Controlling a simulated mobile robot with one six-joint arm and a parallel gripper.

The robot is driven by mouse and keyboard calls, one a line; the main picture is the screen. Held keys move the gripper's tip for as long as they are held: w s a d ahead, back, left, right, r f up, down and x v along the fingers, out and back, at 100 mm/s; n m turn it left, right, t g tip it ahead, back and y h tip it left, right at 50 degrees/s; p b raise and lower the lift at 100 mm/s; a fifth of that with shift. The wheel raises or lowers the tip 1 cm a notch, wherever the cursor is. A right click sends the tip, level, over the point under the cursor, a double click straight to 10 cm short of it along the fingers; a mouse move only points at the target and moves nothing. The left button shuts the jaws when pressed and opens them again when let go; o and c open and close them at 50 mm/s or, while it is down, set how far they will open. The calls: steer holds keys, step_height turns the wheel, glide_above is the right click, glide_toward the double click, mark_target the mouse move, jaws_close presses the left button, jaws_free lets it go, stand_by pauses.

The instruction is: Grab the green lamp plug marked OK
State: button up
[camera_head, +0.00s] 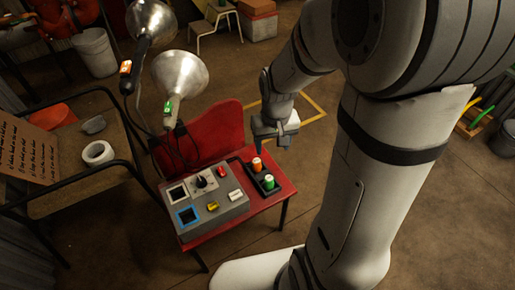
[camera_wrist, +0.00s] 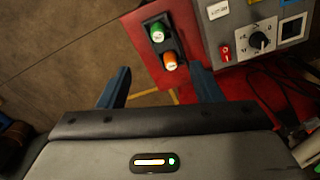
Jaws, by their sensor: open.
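The green plug (camera_head: 268,182) has a pale top and stands in a small black tray (camera_head: 263,173) on the red seat; its marking is too small to read. An orange plug (camera_head: 257,164) with a pale top stands beside it in the same tray. In the wrist view the green plug (camera_wrist: 157,32) is farther from my fingers, and the orange plug (camera_wrist: 169,62) is nearer, just past the fingertips. My gripper (camera_head: 272,145) is open and empty, above and behind the tray; its two fingers (camera_wrist: 162,82) are spread wide in the wrist view.
A grey control box (camera_head: 206,205) with a knob and coloured buttons fills the seat left of the tray. The red chair back (camera_head: 205,135) rises behind. Two metal lamps (camera_head: 180,73) hang left, with orange and green marked pieces on them.

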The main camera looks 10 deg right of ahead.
steer(key=b, duration=0.7)
glide_above(269, 177)
steer(key=shift+g, duration=0.3)
steer(key=f, duration=1.6)
steer(key=shift+s+a+f, duration=0.2)
steer(key=shift+s+a, duration=0.15)
steer(key=shift+a, duration=0.05)
steer(key=f+b, duration=0.1)
steer(key=f, duration=0.1)
steer(key=f+b, duration=0.1)
steer(key=f, duration=0.1)
steer(key=f+b, duration=0.1)
steer(key=f, duration=0.1)
steer(key=shift+w+d+b, duration=0.3)
steer(key=shift+d, duration=0.1)
steer(key=shift+r, duration=0.1)
steer(key=c, duration=1.1)
steer(key=shift+r, duration=0.1)
